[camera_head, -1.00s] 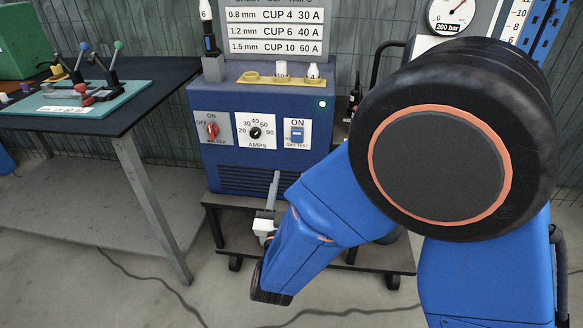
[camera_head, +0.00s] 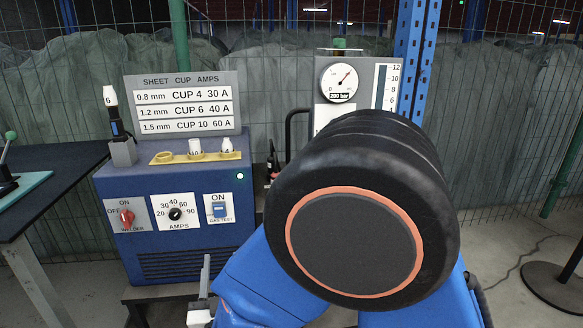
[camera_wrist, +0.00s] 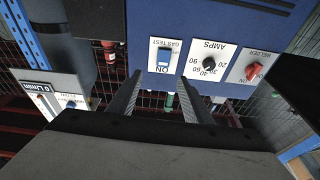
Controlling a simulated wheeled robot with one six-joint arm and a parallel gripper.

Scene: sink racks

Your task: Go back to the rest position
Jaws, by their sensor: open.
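My gripper (camera_wrist: 160,88) shows in the wrist view with its two grey fingers apart and nothing between them. In the head view only a grey finger and a white part of my gripper (camera_head: 204,288) show, low in front of the blue welder (camera_head: 165,240); my own arm hides the rest. The welder appears upside down beyond the fingers in the wrist view (camera_wrist: 215,22). Its front has a red switch (camera_head: 127,217), an amps knob (camera_head: 175,214) and a blue gas test switch (camera_head: 219,210).
A yellow holder (camera_head: 168,158) with two white cups stands on the welder, beside a torch (camera_head: 116,125) in a grey stand. A sheet-cup-amps sign (camera_head: 185,105) and pressure gauge (camera_head: 342,80) stand behind. A dark table (camera_head: 60,185) is at left. Open floor lies at right.

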